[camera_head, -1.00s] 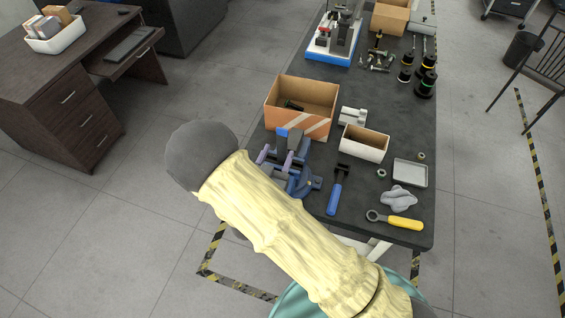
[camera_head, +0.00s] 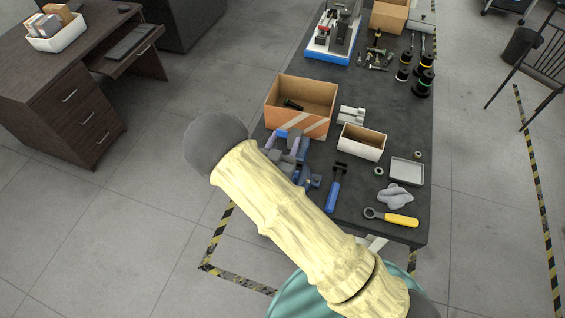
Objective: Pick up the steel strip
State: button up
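I cannot make out the steel strip in the head view. A blue bench vise-like tool (camera_head: 313,180) stands at the near left edge of the dark worktable, partly behind my arm. Grey and purple parts (camera_head: 284,156) show beside it, too small to tell whether they belong to the tool or to my gripper. My sleeved yellow arm crosses the lower middle, with its dark grey joint left of the table. I cannot make out my gripper's fingers or anything held in them.
A testing device (camera_head: 332,45) stands farther back.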

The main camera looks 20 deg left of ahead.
jog(key=shift+s, duration=0.2)
grip_shut()
jog(key=shift+w+r, duration=0.1)
jog(key=shift+r+p, duration=0.45)
jog(key=shift+r, duration=0.15)
notch_tip(320, 180, up, 17)
jog(key=p, duration=0.9)
jog(key=shift+f, duration=0.2)
